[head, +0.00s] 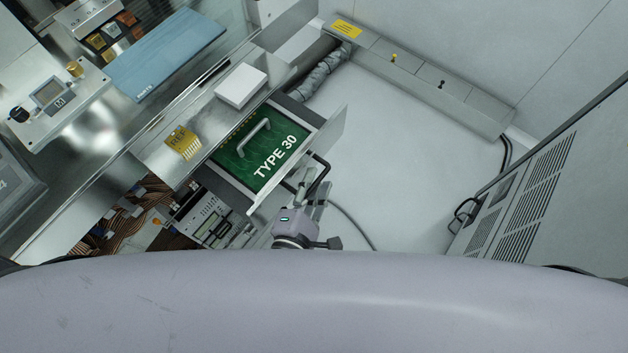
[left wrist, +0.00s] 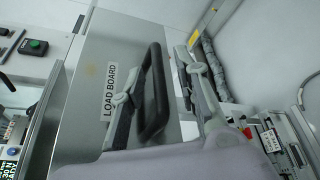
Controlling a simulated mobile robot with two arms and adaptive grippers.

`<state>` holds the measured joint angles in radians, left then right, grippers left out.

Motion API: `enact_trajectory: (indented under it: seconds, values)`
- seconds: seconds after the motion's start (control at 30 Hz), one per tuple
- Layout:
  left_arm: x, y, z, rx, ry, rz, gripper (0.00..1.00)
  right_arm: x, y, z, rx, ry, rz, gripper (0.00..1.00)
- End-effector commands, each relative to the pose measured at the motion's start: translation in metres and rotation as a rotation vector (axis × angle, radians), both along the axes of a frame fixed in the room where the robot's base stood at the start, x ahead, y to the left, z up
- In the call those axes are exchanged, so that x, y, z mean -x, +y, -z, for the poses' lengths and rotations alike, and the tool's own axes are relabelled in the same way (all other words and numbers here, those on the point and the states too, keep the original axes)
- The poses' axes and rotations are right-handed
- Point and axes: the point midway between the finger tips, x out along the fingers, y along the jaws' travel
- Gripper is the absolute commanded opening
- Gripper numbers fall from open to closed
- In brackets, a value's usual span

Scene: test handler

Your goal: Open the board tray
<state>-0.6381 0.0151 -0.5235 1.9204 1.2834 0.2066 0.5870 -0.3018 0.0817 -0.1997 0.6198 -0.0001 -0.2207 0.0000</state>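The board tray (head: 233,186) is a drawer standing pulled out from under the bench, with a green board (head: 262,148) marked TYPE 30 and a grey handle lying in it. Its metal front panel (left wrist: 97,72), labelled LOAD BOARD, carries a black bar handle (head: 321,174). In the left wrist view the handle (left wrist: 152,95) lies between the spread fingers of my left gripper (left wrist: 160,88), closer to the left finger. Visible space separates it from the right finger. In the head view my left gripper (head: 306,189) is at the handle. My right gripper is not in view.
A white box (head: 241,85) and a gold-edged REF piece (head: 183,142) lie on the bench edge above the tray. A blue mat (head: 165,55) is further back. A low grey rail (head: 420,75) and a vented cabinet (head: 530,190) bound the clear floor at right.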

Motion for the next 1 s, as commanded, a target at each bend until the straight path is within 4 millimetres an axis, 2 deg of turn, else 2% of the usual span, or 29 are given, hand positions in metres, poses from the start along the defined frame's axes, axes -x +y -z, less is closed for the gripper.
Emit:
enact_trajectory:
  seconds: [0.17, 0.63, 1.0]
  values:
    - [0.0, 0.0001, 0.0002, 0.0, 0.0, 0.0, 0.3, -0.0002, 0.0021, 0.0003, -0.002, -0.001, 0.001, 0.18]
    - [0.0003, 0.0003, 0.0, 0.0, 0.0, 0.0, 0.0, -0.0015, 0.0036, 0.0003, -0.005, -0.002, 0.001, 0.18]
    - [0.0003, 0.0003, 0.0, 0.0, 0.0, 0.0, 0.0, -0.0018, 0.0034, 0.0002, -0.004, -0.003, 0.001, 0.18]
